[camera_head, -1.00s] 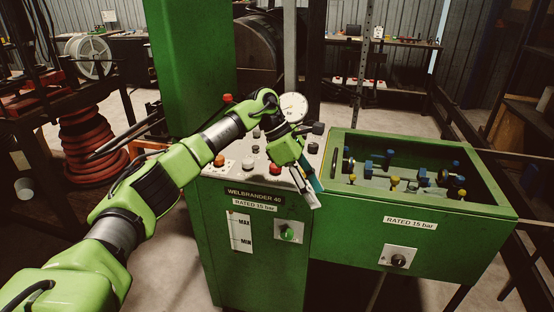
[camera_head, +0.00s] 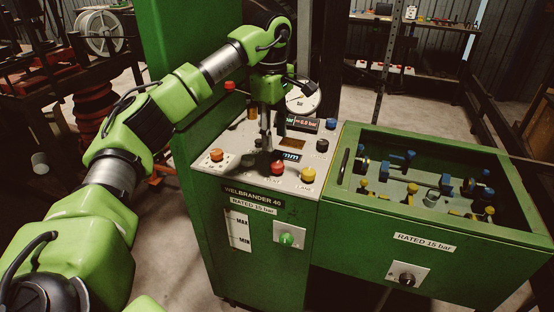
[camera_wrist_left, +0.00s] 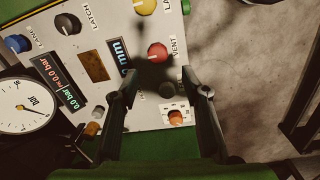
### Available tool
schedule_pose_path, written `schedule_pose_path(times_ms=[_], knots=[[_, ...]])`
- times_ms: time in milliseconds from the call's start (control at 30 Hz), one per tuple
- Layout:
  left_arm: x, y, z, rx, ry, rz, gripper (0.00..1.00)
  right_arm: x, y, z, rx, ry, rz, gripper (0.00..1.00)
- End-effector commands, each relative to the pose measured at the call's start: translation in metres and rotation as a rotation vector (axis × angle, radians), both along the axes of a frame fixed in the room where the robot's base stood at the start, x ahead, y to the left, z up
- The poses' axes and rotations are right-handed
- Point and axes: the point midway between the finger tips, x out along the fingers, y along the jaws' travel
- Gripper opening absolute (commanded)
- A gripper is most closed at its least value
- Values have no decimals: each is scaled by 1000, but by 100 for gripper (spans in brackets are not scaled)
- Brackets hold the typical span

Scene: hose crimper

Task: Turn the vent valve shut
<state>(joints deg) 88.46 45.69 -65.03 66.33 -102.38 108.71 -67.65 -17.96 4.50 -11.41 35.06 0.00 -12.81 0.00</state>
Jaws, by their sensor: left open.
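A red knob (camera_head: 277,168) stands on the sloped top panel of the green machine, near its front edge. In the left wrist view the red knob (camera_wrist_left: 157,52) has a label beside it that appears to read VENT; its turn position is hard to tell. My left gripper (camera_head: 267,148) points down over the panel, just behind and above the knob in the head view. In the wrist view the gripper (camera_wrist_left: 159,73) is open and empty, its fingers apart, with the knob just beyond the tips and roughly between them. My right gripper is out of view.
A yellow knob (camera_head: 307,175) stands to the right of the red one, and an orange button (camera_head: 216,155) to the left. Behind are a round gauge (camera_head: 303,98) and small displays. An open green bin (camera_head: 420,240) with fittings adjoins on the right.

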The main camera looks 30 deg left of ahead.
Motion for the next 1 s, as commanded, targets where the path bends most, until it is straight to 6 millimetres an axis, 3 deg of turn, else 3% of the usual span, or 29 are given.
schedule_pose_path(times_ms=[167, 400, 600, 867, 1000], knots=[[1, 0, -41, 0, 5, -1, 43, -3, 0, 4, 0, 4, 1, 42], [3, 0, -77, -1, 2, 0, 43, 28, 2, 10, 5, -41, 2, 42], [5, 0, -89, -1, 0, 0, 43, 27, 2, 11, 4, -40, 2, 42], [5, 0, -90, -2, -1, 0, 43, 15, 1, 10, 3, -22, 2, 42], [5, 0, -90, -2, 0, 0, 6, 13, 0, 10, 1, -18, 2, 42]])
